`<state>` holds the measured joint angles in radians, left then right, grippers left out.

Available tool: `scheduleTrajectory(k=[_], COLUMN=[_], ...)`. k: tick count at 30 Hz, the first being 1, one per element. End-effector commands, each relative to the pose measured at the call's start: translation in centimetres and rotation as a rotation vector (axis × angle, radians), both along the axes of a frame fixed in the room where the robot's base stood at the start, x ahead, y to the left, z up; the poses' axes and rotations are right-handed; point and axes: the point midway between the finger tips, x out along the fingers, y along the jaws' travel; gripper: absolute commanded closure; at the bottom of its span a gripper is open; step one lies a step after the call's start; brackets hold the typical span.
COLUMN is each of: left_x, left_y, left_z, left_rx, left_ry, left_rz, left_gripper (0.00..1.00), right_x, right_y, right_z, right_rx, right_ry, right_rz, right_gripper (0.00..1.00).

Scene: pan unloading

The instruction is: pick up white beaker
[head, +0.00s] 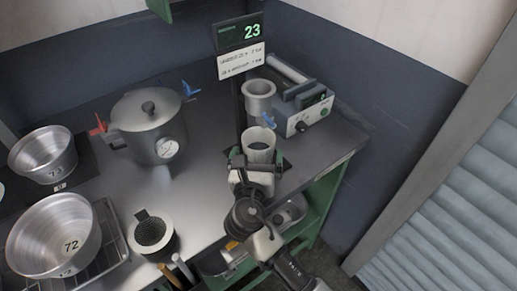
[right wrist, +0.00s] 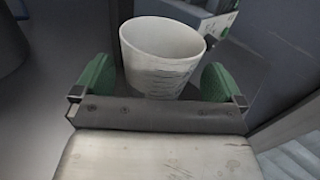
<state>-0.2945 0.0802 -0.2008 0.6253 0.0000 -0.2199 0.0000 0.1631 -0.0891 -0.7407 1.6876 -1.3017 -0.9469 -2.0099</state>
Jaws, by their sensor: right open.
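The white beaker (head: 260,146) stands upright on the grey metal table, right of centre in the head view. In the right wrist view the beaker (right wrist: 161,62) shows its open top and faint markings on its side. My right gripper (head: 254,160) is at its near side, with the green fingertips (right wrist: 157,82) apart, one to each side of the lower beaker. I cannot tell whether they touch it. The beaker's base is partly hidden by the gripper. My left gripper is not in view.
A grey device (head: 303,111) with a grey cup (head: 259,97) beside it stands behind the beaker. A large lidded pot (head: 150,124) is to the left. Pans numbered 72 (head: 55,240) and 73 (head: 43,155) stand further left. The table's right edge is close.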

Motion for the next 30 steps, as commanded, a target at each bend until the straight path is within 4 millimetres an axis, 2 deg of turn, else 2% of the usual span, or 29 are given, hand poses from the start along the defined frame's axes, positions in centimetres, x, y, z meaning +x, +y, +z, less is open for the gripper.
scheduleTrajectory(k=[4,12,14,21,23,30], left_x=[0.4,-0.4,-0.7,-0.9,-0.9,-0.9], left_y=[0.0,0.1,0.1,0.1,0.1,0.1], left_z=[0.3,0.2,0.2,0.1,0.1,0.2], left_rx=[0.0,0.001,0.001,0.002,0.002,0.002], left_ry=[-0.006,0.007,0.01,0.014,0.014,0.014], left_rz=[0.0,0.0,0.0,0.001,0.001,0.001], left_gripper=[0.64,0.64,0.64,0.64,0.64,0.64], right_x=[1.7,2.0,2.0,2.0,2.0,2.0], right_y=[-0.3,-0.3,-0.3,-0.3,-0.3,-0.3], right_z=[0.1,0.0,0.0,0.0,0.0,0.2], right_rx=[-0.001,0.0,0.0,0.0,0.0,0.001], right_ry=[-0.002,0.0,0.0,0.0,-0.001,-0.001], right_rz=[0.0,0.0,0.0,0.0,0.0,0.0], right_gripper=[0.0,0.0,0.08,0.44,0.49,0.5])
